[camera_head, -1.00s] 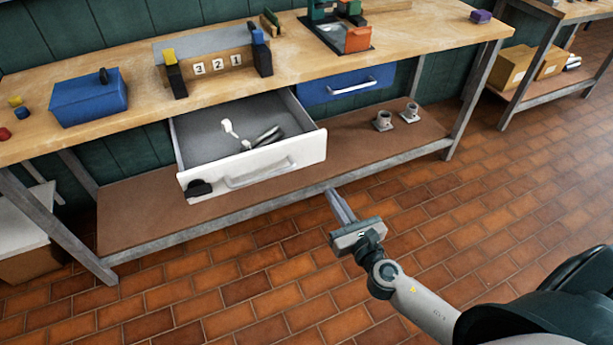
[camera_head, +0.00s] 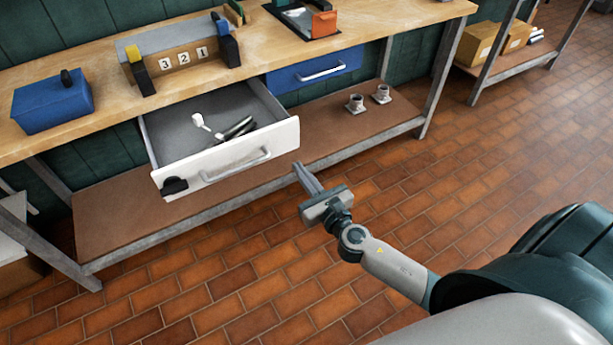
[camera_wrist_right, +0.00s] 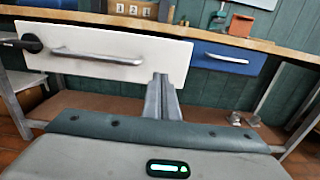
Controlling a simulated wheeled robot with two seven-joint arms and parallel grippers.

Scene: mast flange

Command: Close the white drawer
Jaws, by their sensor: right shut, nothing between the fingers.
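The white drawer (camera_head: 228,163) is pulled out under the workbench in the head view, with its grey interior showing. A white item and dark items lie inside it. Its front has a pale bar handle (camera_head: 236,166) and a black piece (camera_head: 174,185) at the left end. My right gripper (camera_head: 300,172) is shut and empty, close to the right end of the drawer front. In the right wrist view the fingers (camera_wrist_right: 161,84) point toward the lower right part of the drawer front (camera_wrist_right: 110,40); I cannot tell whether they touch it. My left gripper is not in view.
A blue drawer (camera_head: 312,73) sits shut to the right of the white one. The lower shelf (camera_head: 330,135) holds two small grey parts (camera_head: 356,103). A blue box (camera_head: 52,103) stands on the wooden benchtop (camera_head: 200,92). The brick floor before the bench is clear.

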